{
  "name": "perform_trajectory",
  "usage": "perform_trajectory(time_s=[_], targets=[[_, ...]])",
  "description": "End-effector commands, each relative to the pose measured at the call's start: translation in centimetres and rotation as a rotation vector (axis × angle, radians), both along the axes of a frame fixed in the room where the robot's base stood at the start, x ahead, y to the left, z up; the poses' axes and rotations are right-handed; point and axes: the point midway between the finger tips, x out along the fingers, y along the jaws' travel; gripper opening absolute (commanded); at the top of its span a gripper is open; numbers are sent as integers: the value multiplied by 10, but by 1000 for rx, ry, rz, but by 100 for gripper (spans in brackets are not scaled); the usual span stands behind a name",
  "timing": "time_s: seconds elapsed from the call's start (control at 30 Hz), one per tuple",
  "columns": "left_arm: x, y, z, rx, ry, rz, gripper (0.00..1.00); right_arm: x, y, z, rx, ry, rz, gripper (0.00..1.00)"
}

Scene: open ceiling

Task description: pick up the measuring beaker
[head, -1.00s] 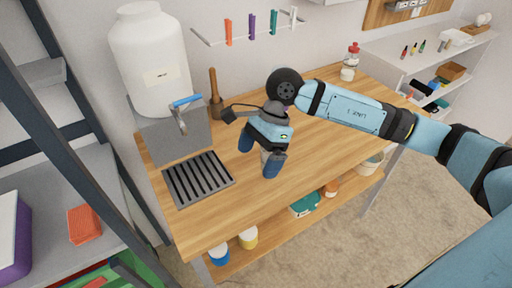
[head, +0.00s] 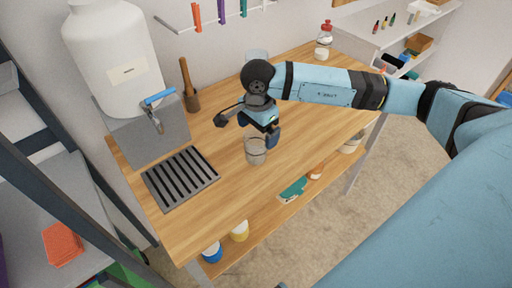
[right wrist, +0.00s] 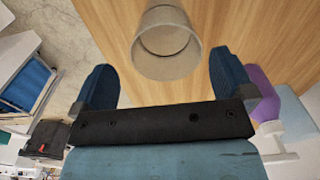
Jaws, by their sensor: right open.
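The measuring beaker (head: 256,151), a clear greyish cup, stands upright on the wooden workbench (head: 225,195) near its front edge. My right gripper (head: 262,131) is just behind and above it in the head view, open and empty. In the right wrist view the beaker (right wrist: 166,45) shows its open rim, lying ahead of and between the two spread blue fingers (right wrist: 163,78). The fingers look apart from it. My left gripper is not in view.
A dark slatted tray (head: 180,178), a wooden mallet (head: 188,85) and a large white tank (head: 115,60) with a blue-handled tap stand to the left. Another clear container (head: 257,55) and a red-capped bottle (head: 324,40) stand at the back. The bench's front left is clear.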

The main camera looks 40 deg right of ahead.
Motion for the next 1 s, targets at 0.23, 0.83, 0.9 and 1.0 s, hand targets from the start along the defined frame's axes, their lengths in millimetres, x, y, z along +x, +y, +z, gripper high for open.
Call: perform_trajectory(time_s=[0.23,0.83,0.9,1.0], targets=[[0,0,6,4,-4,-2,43,5,1,-32,0,4,-1,100],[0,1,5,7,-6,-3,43,6,1,-49,0,1,0,51],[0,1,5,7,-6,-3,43,6,1,-49,0,1,0,51],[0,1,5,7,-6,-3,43,6,1,-48,0,0,0,51]])
